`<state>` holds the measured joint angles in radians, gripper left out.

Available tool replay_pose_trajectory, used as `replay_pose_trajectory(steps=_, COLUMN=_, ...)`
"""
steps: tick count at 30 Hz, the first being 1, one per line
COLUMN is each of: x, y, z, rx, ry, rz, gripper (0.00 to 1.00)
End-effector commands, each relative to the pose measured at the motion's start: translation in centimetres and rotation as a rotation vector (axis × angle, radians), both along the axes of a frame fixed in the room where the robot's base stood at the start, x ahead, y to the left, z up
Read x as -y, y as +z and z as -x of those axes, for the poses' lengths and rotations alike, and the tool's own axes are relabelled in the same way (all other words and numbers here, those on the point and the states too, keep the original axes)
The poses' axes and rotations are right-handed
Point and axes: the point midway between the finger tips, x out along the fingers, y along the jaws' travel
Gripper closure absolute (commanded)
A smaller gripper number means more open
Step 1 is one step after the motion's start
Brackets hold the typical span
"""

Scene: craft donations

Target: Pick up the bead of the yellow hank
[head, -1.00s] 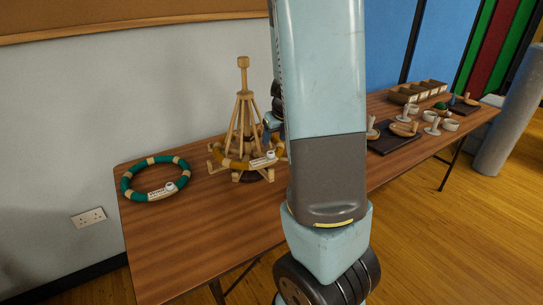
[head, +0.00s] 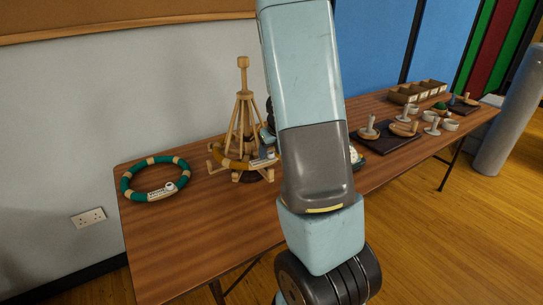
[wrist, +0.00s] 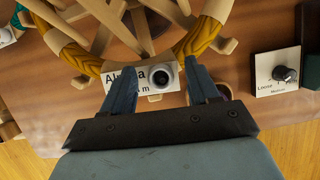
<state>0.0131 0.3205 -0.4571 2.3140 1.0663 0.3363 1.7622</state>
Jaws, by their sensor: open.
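The yellow hank (head: 233,163) is a ring around the foot of a wooden swift (head: 244,115) on the table. In the wrist view the hank (wrist: 199,38) crosses the top, with a white lettered label (wrist: 122,79) at its near side. My gripper (wrist: 160,68) is open, one finger on each side of the bead. I cannot tell whether either finger touches it. In the head view my gripper (head: 267,146) is at the label, and the bead cannot be made out.
A green hank (head: 127,185) with a tan-banded ring and label lies to the left. In the wrist view another label (wrist: 264,88) with a dark knob (wrist: 283,74) is at the right. Trays and cups (head: 449,125) stand farther right. The table's front left is clear.

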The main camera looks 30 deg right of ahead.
Motion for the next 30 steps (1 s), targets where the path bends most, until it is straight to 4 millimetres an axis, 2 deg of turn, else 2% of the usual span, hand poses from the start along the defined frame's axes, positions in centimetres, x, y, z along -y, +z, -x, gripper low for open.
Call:
replay_pose_trajectory(steps=3, x=0.0, y=0.02, z=0.0, rx=0.0, ry=0.0, rz=0.0, gripper=0.42)
replay_pose_trajectory(steps=21, x=0.0, y=0.04, z=0.01, rx=0.0, ry=0.0, rz=0.0, gripper=0.99)
replay_pose_trajectory(steps=30, x=0.0, y=0.25, z=-0.03, rx=0.001, ry=0.0, rz=0.0, gripper=0.99)
